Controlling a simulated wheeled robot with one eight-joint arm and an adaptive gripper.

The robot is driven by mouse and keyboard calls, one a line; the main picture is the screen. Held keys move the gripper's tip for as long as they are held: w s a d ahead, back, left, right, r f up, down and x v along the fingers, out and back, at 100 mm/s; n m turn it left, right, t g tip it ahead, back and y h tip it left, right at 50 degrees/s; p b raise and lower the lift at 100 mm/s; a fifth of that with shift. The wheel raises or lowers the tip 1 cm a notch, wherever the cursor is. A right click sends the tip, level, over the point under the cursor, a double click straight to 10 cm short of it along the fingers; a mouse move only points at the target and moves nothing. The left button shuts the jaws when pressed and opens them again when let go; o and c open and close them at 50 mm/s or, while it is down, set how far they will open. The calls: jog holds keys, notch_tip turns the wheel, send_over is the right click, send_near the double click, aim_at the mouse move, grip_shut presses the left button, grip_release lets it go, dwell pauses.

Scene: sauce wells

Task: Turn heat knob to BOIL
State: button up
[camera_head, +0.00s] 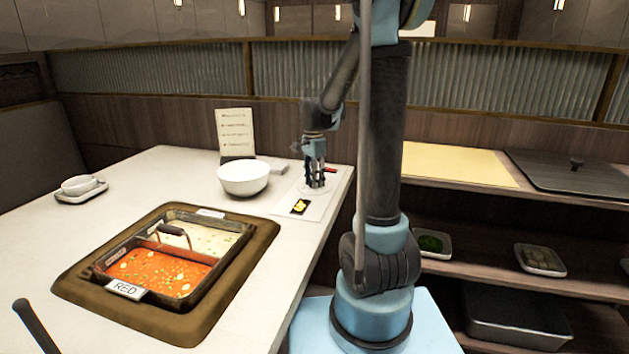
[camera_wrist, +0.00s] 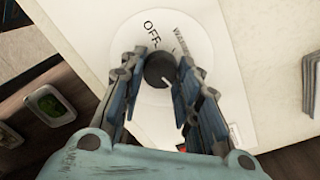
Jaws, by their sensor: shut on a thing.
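The heat knob (camera_wrist: 157,71) is a small dark round knob with a white pointer mark. It sits on a white round dial (camera_wrist: 160,22) where OFF and part of WARM can be read. The pointer is toward the lower right in the wrist view. I see no BOIL mark; fingers cover part of the dial. My gripper (camera_wrist: 159,66) has one finger on each side of the knob and is shut on it. In the head view, my gripper (camera_head: 315,182) points down at the panel (camera_head: 319,205) on the counter's right side, and its fingers hide the knob.
A divided pot (camera_head: 190,224) with red and pale broth is set in the counter, with a RED sign (camera_head: 125,289). A white bowl (camera_head: 244,178) and a standing card (camera_head: 236,134) are left of my gripper. A cup (camera_head: 78,185) stands far left; shelves (camera_head: 480,262) are at right.

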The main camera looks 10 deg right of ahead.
jog(key=shift+w+a, duration=0.1)
jog(key=o, duration=1.1)
jog(key=shift+c, duration=0.2)
notch_tip(320, 180, up, 12)
jog(key=shift+w, duration=0.3)
jog(key=shift+a+f, duration=0.1)
